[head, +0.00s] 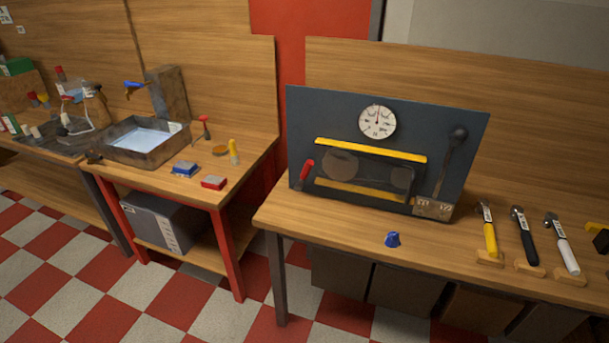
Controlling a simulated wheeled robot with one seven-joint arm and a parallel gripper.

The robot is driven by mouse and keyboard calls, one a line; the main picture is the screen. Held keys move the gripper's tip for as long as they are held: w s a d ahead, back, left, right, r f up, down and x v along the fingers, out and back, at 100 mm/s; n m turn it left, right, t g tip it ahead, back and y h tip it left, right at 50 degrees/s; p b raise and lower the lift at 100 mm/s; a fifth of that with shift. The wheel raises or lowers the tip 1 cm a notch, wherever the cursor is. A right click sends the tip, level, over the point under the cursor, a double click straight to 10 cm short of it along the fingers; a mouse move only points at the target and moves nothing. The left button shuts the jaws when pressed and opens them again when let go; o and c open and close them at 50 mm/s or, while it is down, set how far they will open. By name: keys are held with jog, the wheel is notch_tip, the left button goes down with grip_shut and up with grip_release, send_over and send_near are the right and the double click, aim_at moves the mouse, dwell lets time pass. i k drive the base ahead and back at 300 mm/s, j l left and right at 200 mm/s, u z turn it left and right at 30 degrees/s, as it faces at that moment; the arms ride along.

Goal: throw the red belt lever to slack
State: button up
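A red lever (305,171) stands at the lower left of an upright dark panel (305,120) on the right bench. It leans up and to the right. Beside it, between two yellow bars (370,149), are dark round shapes (341,164) that look like pulleys; the belt's tension cannot be told. A round white dial (377,121) with a dark needle is at the panel's top middle. My gripper is not in view, and nothing touches the lever.
A long dark lever (449,160) stands at the panel's right. A blue knob-like piece (393,239) lies on the bench (330,217) in front. A gap separates the red-legged table (225,230), with a water basin (145,137), from this bench.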

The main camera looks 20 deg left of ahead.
aim_at(310, 164)
jog(key=i+j+u, duration=0.2)
jog(key=u, duration=0.25)
jog(key=i+j+u, duration=0.25)
jog(key=u, duration=0.2)
jog(key=i+u, duration=0.25)
jog(key=u, duration=0.2)
jog(key=i+u, duration=0.3)
jog(key=u, duration=0.15)
jog(key=i+u, duration=0.25)
jog(key=u, duration=0.2)
jog(key=i+l+u, duration=0.25)
jog(key=u, duration=0.2)
